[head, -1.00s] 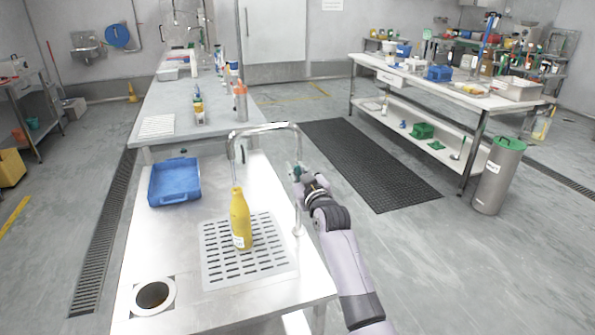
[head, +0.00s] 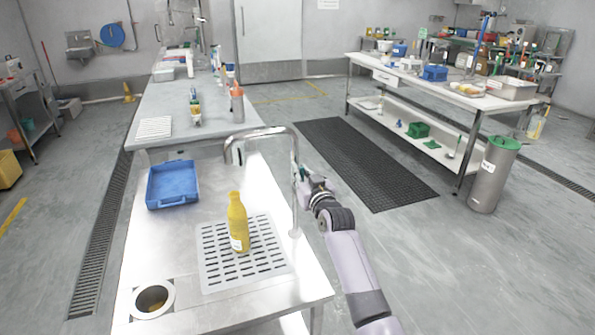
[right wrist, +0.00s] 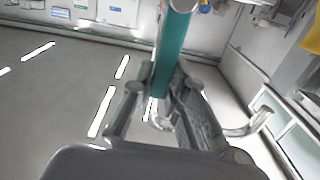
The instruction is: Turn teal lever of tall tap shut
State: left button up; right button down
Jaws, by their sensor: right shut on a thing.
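The tall tap (head: 262,132) is a silver pipe. It rises from the counter's right side and arches left, its mouth above a yellow bottle (head: 238,225). Its teal lever (right wrist: 174,50) runs between the fingers of my right gripper (right wrist: 163,88) in the right wrist view. In the head view, my right gripper (head: 302,177) is beside the tap's upright post, shut on the lever, which is small and partly hidden there. I cannot make out whether water runs from the mouth. My left gripper is not in view.
The bottle stands upright on a slotted drain plate (head: 210,275). A blue tray (head: 172,200) lies on the counter to the left, and a round hole (head: 153,300) is at the front left. A dark floor mat (head: 360,160) lies to the right.

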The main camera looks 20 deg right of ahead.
jog(key=c, duration=1.6)
grip_release()
jog(key=shift+o, duration=0.2)
jog(key=shift+s, duration=0.1)
jog(key=s, duration=1.2)
jog(key=shift+d, duration=0.25)
jog(key=shift+w, duration=0.1)
